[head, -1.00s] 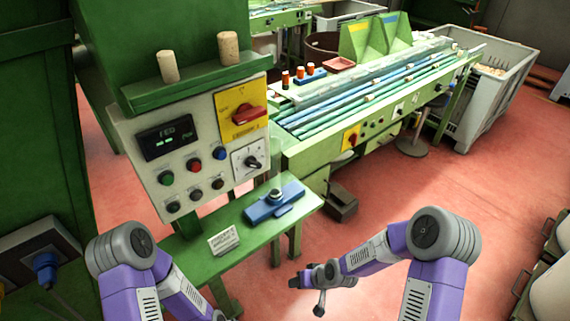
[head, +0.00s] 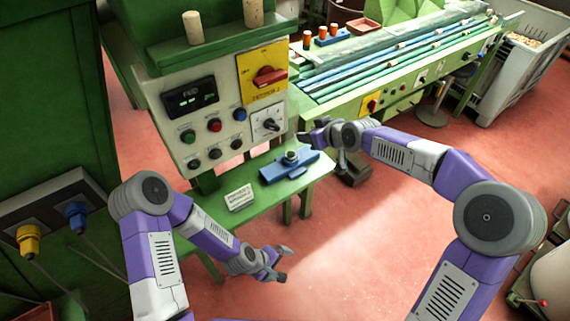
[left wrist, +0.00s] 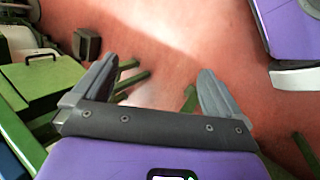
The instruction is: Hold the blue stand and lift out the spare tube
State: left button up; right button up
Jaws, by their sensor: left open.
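The blue stand (head: 276,172) lies on the green shelf below the control panel in the head view. A round metal collar (head: 291,157) sits on its middle. I cannot make out the clear tube at the collar distinctly. My right gripper (head: 303,137) is just above and beside the collar, close to the panel's lower right corner; its jaws are too small to read. My left gripper (head: 283,264) is low in front of the shelf, apart from the stand. In the left wrist view its jaws (left wrist: 158,64) are spread and empty above the floor.
The control panel (head: 188,140) rises behind, with two corks above. A green conveyor machine (head: 400,65) is behind to the right. Open red floor lies in front.

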pick_arm(q)
jog(key=w+d+r+n+t, duration=0.1)
jog(key=w+r+n+t, duration=0.1)
jog(key=w+r+n, duration=0.2)
jog(key=w+d+r+n+t, duration=0.2)
jog(key=w+r+n, duration=0.3)
jog(key=w+n, duration=0.3)
jog(key=w+d+r+n+t+h, duration=0.1)
jog(key=w+d+r+n+t, duration=0.1)
jog(key=w+r+n, duration=0.3)
jog(key=shift+w+d+n+t, duration=0.15)
jog(key=shift+w+n+t, duration=0.1)
jog(key=shift+w, duration=0.4)
jog(key=shift+w+d+n+t, duration=0.1)
jog(key=shift+w+n+t, duration=0.15)
jog(key=shift+w, duration=0.4)
jog(key=n+t+y, duration=0.1)
jog(key=n+t, duration=0.1)
jog(key=n, duration=0.2)
send_near(290, 161)
jog(key=x, duration=0.3)
jog(key=shift+w+d+f, duration=0.1)
jog(key=shift+d+f, duration=0.05)
jog(key=shift+w+t, duration=0.3)
jog(key=shift+w, duration=0.05)
jog(key=shift+x, duration=3.5)
jog(key=shift+s+f, duration=0.1)
